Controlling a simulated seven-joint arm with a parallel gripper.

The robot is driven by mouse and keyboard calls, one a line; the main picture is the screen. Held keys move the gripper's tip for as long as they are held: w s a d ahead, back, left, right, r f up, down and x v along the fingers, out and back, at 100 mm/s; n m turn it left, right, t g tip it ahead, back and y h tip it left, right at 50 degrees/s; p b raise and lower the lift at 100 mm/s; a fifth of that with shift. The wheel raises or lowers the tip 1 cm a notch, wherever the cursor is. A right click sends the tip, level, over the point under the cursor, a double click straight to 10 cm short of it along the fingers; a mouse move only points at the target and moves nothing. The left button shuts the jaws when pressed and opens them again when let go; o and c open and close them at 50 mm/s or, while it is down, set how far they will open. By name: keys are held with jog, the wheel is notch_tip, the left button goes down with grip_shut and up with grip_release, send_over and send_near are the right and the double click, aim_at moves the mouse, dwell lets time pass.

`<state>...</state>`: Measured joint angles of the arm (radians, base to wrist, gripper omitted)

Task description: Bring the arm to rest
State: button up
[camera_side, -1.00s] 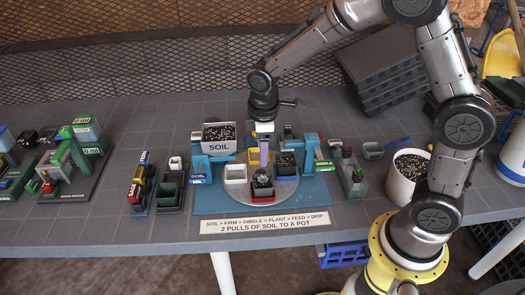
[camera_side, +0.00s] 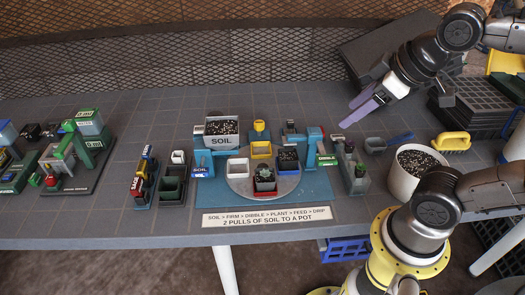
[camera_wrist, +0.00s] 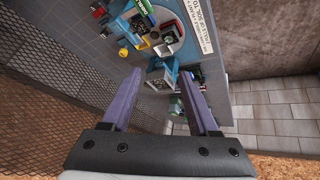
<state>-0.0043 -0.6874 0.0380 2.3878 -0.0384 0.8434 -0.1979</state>
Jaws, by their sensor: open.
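My gripper (camera_side: 361,106) is open and empty, held in the air over the back right of the table in the side view. In the wrist view my gripper (camera_wrist: 165,98) shows two purple fingers spread apart with nothing between them. The soil mixer station stands left of my gripper: a soil hopper (camera_side: 221,139) marked SOIL, and a round turntable (camera_side: 240,187) carrying a white pot (camera_side: 238,168), a yellow pot (camera_side: 261,150) and dark pots, one with a small plant (camera_side: 264,176).
A white bucket of soil (camera_side: 392,181) stands at the right near my base. A yellow-handled brush (camera_side: 451,141) and black crates (camera_side: 470,100) lie at the back right. Small bins (camera_side: 173,182) and a green machine (camera_side: 92,130) stand at left. A mesh fence (camera_side: 150,66) runs behind.

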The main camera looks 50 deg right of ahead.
jog(key=s+f+m, duration=0.1)
jog(key=s+f, duration=0.1)
jog(key=s+f+m, duration=0.1)
jog(key=shift+s+a+m+g, duration=0.25)
jog(key=shift+s+m+g, duration=0.05)
jog(key=shift+s+g, duration=0.1)
dwell(1.1)
